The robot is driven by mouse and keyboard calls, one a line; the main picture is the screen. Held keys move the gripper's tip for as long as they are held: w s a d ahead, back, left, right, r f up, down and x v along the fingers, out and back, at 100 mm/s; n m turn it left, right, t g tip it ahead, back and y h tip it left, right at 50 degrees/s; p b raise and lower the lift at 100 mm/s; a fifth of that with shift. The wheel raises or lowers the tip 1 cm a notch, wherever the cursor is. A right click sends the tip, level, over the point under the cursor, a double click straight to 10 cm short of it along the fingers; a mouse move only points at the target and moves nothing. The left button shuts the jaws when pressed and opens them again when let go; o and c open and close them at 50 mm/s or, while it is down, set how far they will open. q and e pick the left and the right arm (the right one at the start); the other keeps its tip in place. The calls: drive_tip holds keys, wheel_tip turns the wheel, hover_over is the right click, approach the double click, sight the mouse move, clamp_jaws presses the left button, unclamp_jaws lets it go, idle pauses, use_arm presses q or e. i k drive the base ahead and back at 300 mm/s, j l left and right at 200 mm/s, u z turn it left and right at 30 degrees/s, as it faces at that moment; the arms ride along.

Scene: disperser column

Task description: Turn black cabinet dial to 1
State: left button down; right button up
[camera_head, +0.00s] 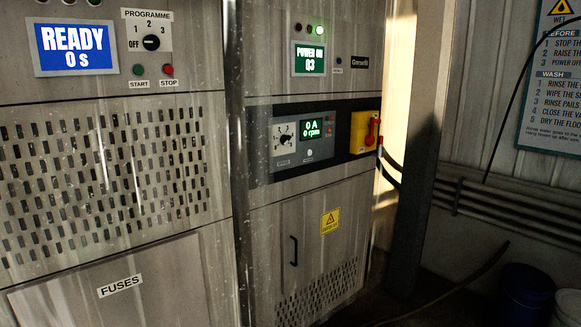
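A black rotary dial (151,43) sits on a white PROGRAMME plate (147,16) at the top of the left grey cabinet. The plate is marked OFF, 1, 2 and 3 around the dial. A second, smaller black dial (285,139) is on a light scale plate, set in the dark panel of the right cabinet. Its marks and setting are too small to read. Neither of my grippers shows in the view, and nothing touches either dial.
A blue READY 0 s screen (74,48) is left of the PROGRAMME plate. A green START button (139,70) and red STOP button (168,69) sit below it. A red handle (372,131) on a yellow plate sits at right. A dark post (417,160) and buckets (527,295) stand further right.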

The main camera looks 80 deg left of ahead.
sight(151, 42)
drive_tip(key=u, duration=3.95)
drive_tip(key=i+l, duration=0.1)
drive_tip(key=l+u, duration=0.05)
drive_tip(key=l, duration=0.05)
